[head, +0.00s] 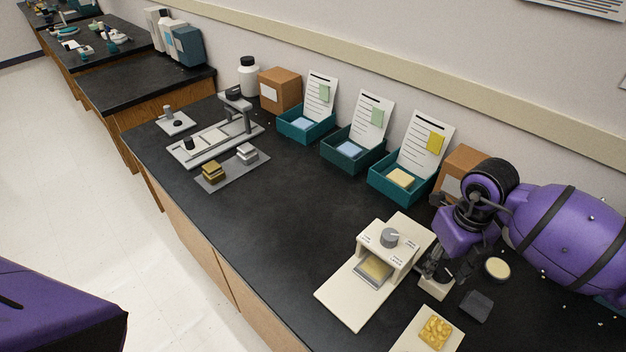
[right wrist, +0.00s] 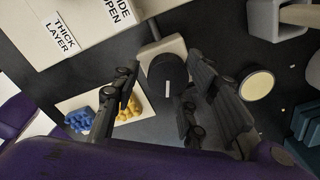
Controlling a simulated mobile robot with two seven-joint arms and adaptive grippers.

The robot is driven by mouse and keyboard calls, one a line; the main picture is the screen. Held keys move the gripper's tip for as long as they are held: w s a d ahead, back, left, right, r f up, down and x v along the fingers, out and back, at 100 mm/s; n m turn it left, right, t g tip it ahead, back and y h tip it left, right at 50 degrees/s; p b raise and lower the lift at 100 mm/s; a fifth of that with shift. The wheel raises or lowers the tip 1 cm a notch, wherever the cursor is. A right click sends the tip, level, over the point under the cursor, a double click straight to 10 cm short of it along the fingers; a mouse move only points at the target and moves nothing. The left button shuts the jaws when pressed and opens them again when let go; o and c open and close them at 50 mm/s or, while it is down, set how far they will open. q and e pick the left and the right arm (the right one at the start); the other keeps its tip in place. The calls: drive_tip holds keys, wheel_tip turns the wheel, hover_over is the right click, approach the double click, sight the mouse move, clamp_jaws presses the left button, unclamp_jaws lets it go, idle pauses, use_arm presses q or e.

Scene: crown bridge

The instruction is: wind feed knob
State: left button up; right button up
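The cream machine (head: 400,224) stands on the black bench, with a grey dial (head: 390,238) on top and a yellowish slab (head: 375,269) in its opening. In the right wrist view, a round black knob (right wrist: 168,82) with a white line sits at the machine's side. My right gripper (head: 436,266) is beside that side of the machine in the head view. Its fingers (right wrist: 164,88) are apart, one on each side of the black knob in the right wrist view. I cannot tell whether either finger touches it. My left gripper is not in view.
A cream plate (head: 408,335) with yellow pieces (head: 435,331) lies in front of the machine. A round cream-topped piece (head: 497,268) and a grey block (head: 475,305) lie right of the gripper. Teal bins (head: 385,185) line the wall. The bench's middle is clear.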

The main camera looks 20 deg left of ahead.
sight(441, 269)
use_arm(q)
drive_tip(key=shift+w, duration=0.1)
use_arm(e)
drive_tip(key=shift+o, duration=0.3)
drive_tip(key=shift+r, duration=0.1)
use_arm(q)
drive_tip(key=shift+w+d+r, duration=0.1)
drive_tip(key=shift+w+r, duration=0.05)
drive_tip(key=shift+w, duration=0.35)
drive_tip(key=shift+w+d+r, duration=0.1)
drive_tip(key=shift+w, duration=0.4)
use_arm(e)
wheel_tip(441, 269, up, 12)
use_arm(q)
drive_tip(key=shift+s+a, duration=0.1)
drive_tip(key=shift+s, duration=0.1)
